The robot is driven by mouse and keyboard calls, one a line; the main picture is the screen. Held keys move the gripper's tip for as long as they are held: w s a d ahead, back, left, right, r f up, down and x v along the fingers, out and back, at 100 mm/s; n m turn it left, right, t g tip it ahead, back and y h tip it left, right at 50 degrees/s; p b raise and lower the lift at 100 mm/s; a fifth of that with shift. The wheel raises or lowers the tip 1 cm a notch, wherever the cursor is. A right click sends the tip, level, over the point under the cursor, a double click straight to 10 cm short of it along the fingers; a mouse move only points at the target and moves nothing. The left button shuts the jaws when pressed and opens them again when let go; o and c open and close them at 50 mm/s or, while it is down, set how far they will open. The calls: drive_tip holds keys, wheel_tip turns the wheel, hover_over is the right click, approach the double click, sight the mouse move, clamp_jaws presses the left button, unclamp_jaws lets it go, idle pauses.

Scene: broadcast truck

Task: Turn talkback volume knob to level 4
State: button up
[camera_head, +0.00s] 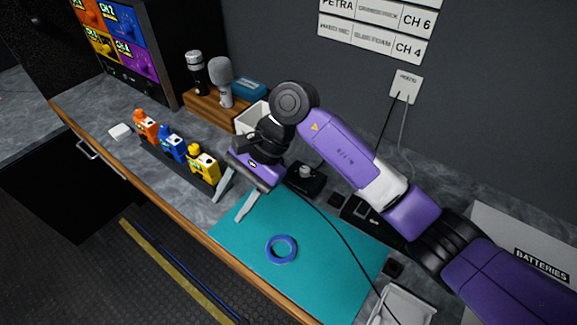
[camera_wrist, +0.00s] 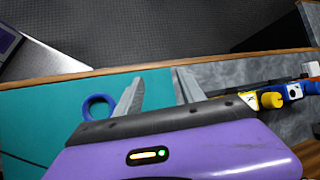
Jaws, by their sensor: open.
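A small black box with a pale round knob (camera_head: 306,171) on top stands on the counter behind the teal mat, just right of my gripper's body. It looks like the talkback volume knob, but no label or level marks are readable. My gripper (camera_head: 227,209) is open and empty, with its fingers over the counter at the mat's left edge, pointing away from the knob. In the wrist view my two spread fingers (camera_wrist: 158,77) have nothing between them. The knob does not show in that view.
A blue ring (camera_head: 281,249) lies on the teal mat (camera_head: 325,270). Orange, blue and yellow figures (camera_head: 173,144) stand in a row at left. Microphones (camera_head: 222,82) stand on a wooden block behind. A black cable crosses the mat, and a white tray (camera_head: 405,306) is at the front right.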

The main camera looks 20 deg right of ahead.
drive_tip(key=w+d+t+h, duration=0.1)
drive_tip(key=w+d+h, duration=0.35)
drive_tip(key=d, duration=0.65)
wheel_tip(320, 180, up, 3)
drive_tip(key=n+h, duration=0.1)
drive_tip(key=h, duration=0.2)
hover_over(305, 169)
drive_tip(key=shift+s+a+r+t+y, duration=0.1)
drive_tip(key=shift+a+t+y, duration=0.15)
drive_tip(key=shift+t, duration=0.05)
drive_tip(key=shift+d, duration=0.3)
wheel_tip(305, 169, down, 8)
drive_tip(key=shift+r+p, duration=0.2)
drive_tip(key=shift+p, duration=0.25)
drive_tip(key=shift+c, duration=0.5)
clamp_jaws()
